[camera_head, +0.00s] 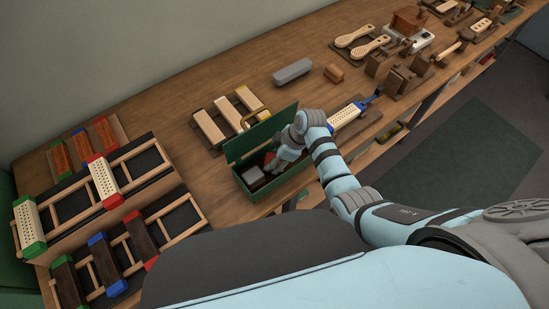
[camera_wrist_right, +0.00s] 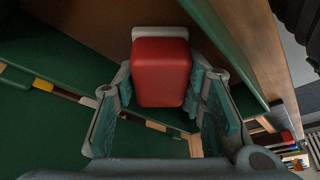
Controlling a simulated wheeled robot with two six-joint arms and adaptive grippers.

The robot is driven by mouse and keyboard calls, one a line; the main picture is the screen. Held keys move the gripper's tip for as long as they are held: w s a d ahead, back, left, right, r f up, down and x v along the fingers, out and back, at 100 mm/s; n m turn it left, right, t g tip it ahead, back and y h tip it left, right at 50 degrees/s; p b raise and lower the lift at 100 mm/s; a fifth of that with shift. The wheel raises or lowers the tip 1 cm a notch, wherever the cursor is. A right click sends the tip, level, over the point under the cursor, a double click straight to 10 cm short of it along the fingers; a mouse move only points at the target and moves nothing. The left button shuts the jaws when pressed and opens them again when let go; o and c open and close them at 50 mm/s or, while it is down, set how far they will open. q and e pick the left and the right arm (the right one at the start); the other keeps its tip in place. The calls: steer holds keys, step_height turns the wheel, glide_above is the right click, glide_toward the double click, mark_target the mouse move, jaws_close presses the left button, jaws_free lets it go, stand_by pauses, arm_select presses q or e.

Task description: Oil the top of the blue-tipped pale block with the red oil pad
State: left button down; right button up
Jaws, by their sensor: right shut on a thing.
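My right gripper (camera_head: 279,164) reaches down into a green open box (camera_head: 247,143) on the table. In the right wrist view my right gripper (camera_wrist_right: 160,100) is shut on the red oil pad (camera_wrist_right: 161,72), a red block with a pale grey backing, between its fingers. In the head view the arm hides most of the pad. The blue-tipped pale block (camera_head: 346,114) lies on a dark board to the right of the box, its top dotted with holes. My left gripper is not in view.
A grey block (camera_head: 253,175) sits in the box's left part. Pale blocks (camera_head: 209,126) lie on a dark board behind the box. Wooden racks (camera_head: 160,165) with coloured-tipped blocks stand at left. A grey rounded block (camera_head: 292,72) and brushes (camera_head: 370,46) lie farther back.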

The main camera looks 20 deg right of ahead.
mark_target(268, 157)
steer(key=shift+s+f, duration=0.1)
steer(key=shift+f, duration=0.05)
steer(key=shift+f, duration=0.2)
stand_by(1.2)
step_height(268, 157, up, 3)
steer(key=p, duration=0.3)
steer(key=shift+f, duration=0.15)
steer(key=shift+r, duration=2.15)
